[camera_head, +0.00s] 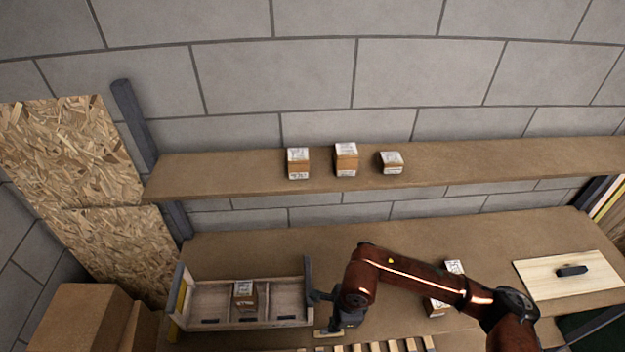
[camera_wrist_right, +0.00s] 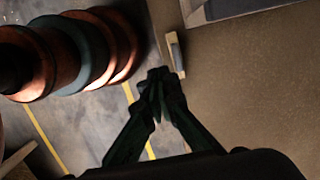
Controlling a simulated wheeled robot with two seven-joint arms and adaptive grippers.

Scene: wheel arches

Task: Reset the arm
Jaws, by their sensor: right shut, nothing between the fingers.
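My right arm (camera_head: 415,275) comes in from the right and reaches over the workbench. Its gripper (camera_head: 334,324) hangs low beside the right end of the open wooden tray, near the bench's front edge. In the right wrist view the fingers (camera_wrist_right: 156,84) are together and empty, over the bench's edge with floor beyond. A small light wooden piece with a grey handle (camera_wrist_right: 174,52) lies just past the fingertips; it also shows in the head view beside the gripper. My left gripper is not in view.
The tray (camera_head: 270,312) holds one labelled box (camera_head: 245,294). Three boxes stand on the shelf (camera_head: 230,177). Boxes (camera_head: 454,267) on the bench are partly hidden by my arm. A pale board with a dark handle (camera_head: 590,283) lies right. Slats (camera_head: 395,346) show at the front.

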